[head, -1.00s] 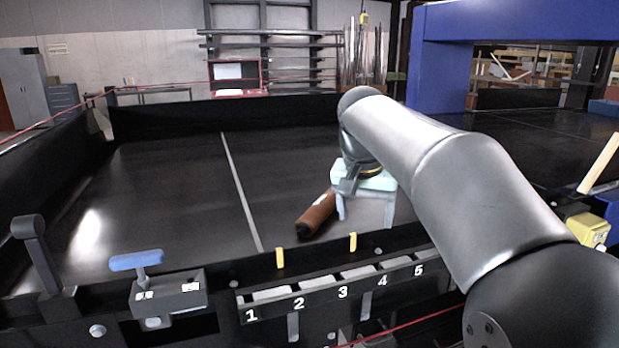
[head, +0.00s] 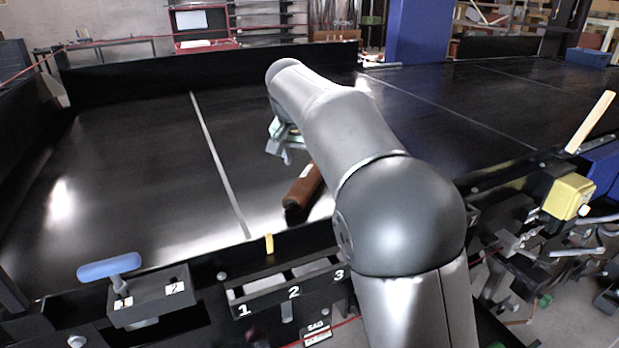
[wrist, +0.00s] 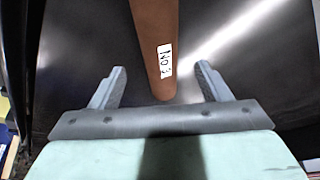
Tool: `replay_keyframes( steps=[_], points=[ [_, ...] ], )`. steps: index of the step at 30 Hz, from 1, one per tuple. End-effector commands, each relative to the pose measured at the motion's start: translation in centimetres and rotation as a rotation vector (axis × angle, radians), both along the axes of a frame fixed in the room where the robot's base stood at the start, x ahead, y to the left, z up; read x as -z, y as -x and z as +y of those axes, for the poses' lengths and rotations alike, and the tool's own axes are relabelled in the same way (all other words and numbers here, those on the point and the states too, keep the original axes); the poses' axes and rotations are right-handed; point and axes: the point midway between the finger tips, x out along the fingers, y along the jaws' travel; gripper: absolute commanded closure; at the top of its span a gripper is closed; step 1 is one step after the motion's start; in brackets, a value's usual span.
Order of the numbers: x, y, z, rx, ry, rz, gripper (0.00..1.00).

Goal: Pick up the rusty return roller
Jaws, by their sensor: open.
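The rusty return roller (head: 303,190) is a brown cylinder lying on the black conveyor belt, partly hidden behind my arm in the head view. In the wrist view the roller (wrist: 153,40) runs from the top edge down to a rounded end between my fingers, with a white label reading "NO 3". My gripper (wrist: 160,85) is open, with one finger on each side of the roller's end and a gap to both. In the head view my gripper (head: 280,148) is mostly hidden by my arm, beyond the roller's near end.
The belt (head: 130,170) has dark side walls and is clear to the left. A blue-handled lever (head: 110,267) and a numbered rack (head: 290,290) line the near edge. A yellow box (head: 568,197) stands at the right, and a blue post (head: 420,32) rises behind.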

Motion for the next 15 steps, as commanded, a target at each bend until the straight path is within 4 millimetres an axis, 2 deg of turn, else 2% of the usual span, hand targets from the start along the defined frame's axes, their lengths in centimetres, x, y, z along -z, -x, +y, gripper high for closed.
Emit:
replay_keyframes(
  steps=[5, 15],
  points=[
    [1.0, -0.4, -0.2, 0.000, 0.001, 0.001, 0.30],
    [5.0, -2.0, -0.7, 0.001, 0.001, 0.002, 0.30]
  ],
)
